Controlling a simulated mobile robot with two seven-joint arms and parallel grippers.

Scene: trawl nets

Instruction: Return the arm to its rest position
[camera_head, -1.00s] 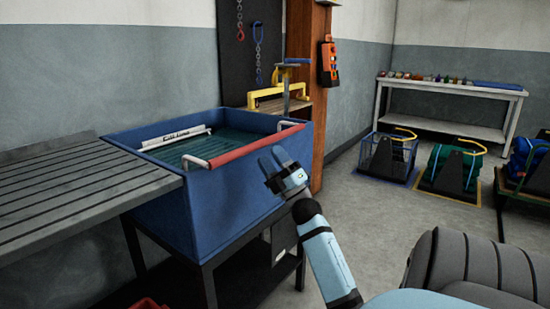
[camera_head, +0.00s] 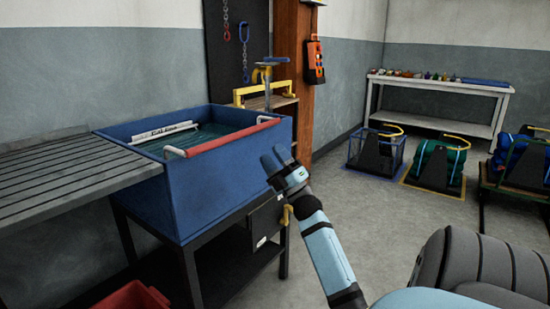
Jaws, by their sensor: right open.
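My right arm comes in from the lower right, light blue with a dark wrist. Its gripper (camera_head: 274,159) is open and empty, in front of the right end of the blue tub (camera_head: 225,183). The gripper looks apart from the tub, though the exact gap is hard to judge. The tub stands on a dark frame and has a red bar (camera_head: 222,138) with white ends along its near rim. Green netting and a white labelled strip (camera_head: 166,133) are inside the tub. My left gripper does not show.
A grey slatted table (camera_head: 70,180) adjoins the tub at left. A red bin (camera_head: 132,297) sits on the floor below. A wooden post (camera_head: 291,65) stands behind the tub. Bins with nets (camera_head: 437,164) and a white bench (camera_head: 440,86) are at right. The grey floor between is clear.

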